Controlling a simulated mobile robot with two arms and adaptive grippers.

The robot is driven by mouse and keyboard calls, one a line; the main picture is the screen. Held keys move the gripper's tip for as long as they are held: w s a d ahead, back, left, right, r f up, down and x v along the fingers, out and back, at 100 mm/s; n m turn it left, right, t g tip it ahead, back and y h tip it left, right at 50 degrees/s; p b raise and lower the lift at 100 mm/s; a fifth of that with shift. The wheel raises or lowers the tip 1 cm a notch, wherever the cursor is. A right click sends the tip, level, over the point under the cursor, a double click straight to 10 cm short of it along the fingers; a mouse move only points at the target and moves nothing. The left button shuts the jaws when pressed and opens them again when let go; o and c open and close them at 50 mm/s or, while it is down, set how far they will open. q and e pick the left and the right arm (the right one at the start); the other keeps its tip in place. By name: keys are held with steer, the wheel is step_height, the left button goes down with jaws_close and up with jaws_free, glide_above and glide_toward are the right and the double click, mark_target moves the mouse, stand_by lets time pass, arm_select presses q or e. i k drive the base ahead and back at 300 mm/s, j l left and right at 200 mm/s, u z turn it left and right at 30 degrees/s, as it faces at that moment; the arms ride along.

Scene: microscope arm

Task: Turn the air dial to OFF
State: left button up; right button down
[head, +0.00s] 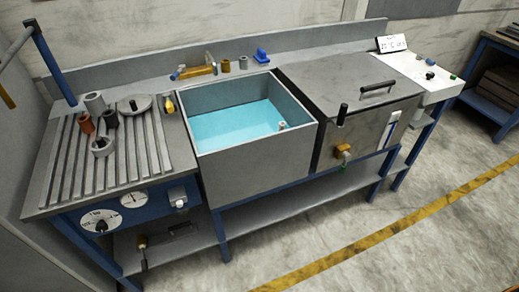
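A round white dial (101,224) with a black knob at its centre is on the blue front panel at the lower left of the bench. Its markings are too small to read, so I cannot tell its setting. A smaller white gauge (134,198) with a thin needle is just right of it. Another black knob (430,75) is on the white unit at the far right; its label is not legible. Which dial is the air dial cannot be read from lettering. Neither of my grippers is in view.
A slatted top (75,165) at left holds cups and a round lid. A water-filled tank (245,165) and a lidded metal box (345,95) stand to the right. A blue post (55,68) rises at the left. The floor (420,240) in front is clear.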

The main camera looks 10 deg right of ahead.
mark_target(102, 226)
steer(key=u, duration=1.1)
